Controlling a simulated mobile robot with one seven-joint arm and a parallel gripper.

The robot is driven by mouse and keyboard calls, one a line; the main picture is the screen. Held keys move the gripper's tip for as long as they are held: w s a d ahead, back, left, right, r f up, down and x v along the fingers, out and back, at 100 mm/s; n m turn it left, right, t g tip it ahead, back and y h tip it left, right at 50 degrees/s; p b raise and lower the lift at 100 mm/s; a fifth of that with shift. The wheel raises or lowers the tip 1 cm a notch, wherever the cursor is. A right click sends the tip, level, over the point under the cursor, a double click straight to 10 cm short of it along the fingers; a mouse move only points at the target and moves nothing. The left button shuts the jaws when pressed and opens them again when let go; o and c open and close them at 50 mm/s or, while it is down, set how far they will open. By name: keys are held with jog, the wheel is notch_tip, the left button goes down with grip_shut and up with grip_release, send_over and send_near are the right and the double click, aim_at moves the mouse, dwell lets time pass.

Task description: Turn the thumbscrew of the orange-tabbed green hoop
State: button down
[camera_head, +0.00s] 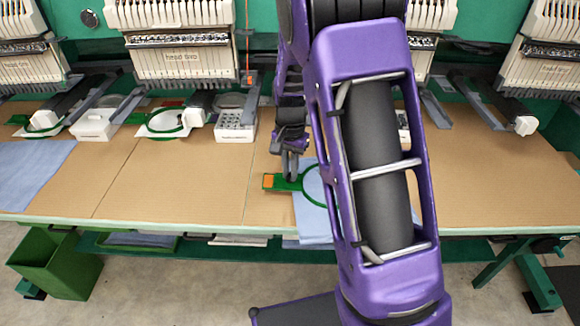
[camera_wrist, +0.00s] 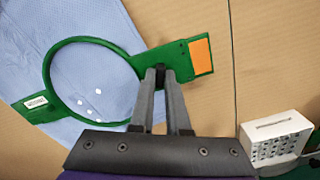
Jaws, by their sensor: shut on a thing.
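The green hoop (camera_wrist: 47,82) with the orange tab (camera_wrist: 200,54) lies on a light blue cloth (camera_wrist: 65,25) on the table. In the wrist view its ring is at the left and its tabbed arm points right. The hoop also shows in the head view (camera_head: 307,186), partly hidden behind my arm, with its orange tab (camera_head: 268,181) at the left. My gripper (camera_wrist: 161,73) is shut at the base of the tabbed arm, beside the ring, where the thumbscrew is hidden between the fingertips. The gripper also shows in the head view (camera_head: 290,178), coming down from above.
A white perforated box (camera_wrist: 277,138) stands at the lower right in the wrist view. Embroidery machines (camera_head: 180,45) line the back, with other hoops (camera_head: 165,122) under them. A green bin (camera_head: 55,262) stands below.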

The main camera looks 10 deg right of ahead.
jog(key=m+p, duration=0.1)
jog(key=m, duration=0.2)
jog(key=shift+r+m+p, duration=0.1)
jog(key=shift+m+p, duration=0.2)
jog(key=shift+m, duration=0.1)
jog(key=m+p, duration=0.2)
jog(key=m, duration=0.1)
jog(key=shift+m, duration=0.3)
jog(key=m+p, duration=0.1)
jog(key=m, duration=0.4)
jog(key=shift+m, duration=0.4)
jog(key=c, duration=0.9)
grip_release()
